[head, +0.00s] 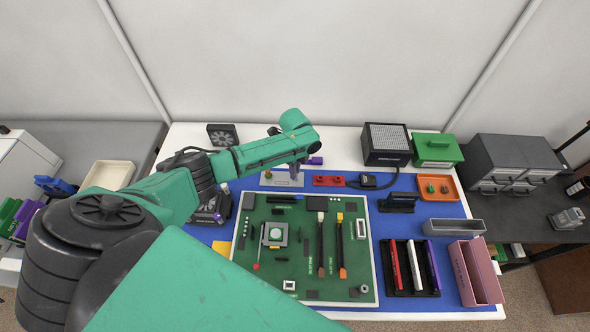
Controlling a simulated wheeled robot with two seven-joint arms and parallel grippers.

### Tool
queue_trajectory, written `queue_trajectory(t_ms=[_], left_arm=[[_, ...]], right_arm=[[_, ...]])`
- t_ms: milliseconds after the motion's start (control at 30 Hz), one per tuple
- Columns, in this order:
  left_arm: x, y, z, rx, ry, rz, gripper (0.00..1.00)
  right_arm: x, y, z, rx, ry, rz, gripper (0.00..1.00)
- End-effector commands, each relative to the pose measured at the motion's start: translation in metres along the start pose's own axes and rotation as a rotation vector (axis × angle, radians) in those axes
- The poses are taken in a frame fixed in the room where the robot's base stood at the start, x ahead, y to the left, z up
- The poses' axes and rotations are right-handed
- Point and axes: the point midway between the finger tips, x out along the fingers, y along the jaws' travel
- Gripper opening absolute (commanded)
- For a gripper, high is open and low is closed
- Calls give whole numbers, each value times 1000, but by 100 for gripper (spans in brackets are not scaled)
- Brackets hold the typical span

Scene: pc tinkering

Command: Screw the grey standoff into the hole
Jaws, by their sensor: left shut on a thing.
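My left arm reaches in from the left over the back of the blue mat. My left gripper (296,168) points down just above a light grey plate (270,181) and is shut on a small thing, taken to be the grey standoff. The standoff is mostly hidden and too small to make out clearly. I cannot tell whether it touches the plate or sits in a hole. The hole itself cannot be made out. My right gripper is not in view.
A red block (328,181) lies right of the plate. A green circuit board (304,291) fills the middle. An orange tray (449,197), a black box (386,145) and a green box (437,149) stand to the right. A black fan (222,135) is at the back left.

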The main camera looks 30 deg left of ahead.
Motion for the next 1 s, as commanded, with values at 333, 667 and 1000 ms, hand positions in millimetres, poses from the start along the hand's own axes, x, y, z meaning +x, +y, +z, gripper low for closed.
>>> queue_trajectory(t_ms=[333, 667, 1000], left_arm=[[-1, -2, 1, 474, -2, -3, 0], [-1, -1, 0, 472, -1, -2, 54], [-8, 1, -2, -226, 5, 4, 54]], right_arm=[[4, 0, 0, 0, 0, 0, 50], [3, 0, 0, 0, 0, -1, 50], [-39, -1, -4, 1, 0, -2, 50]])
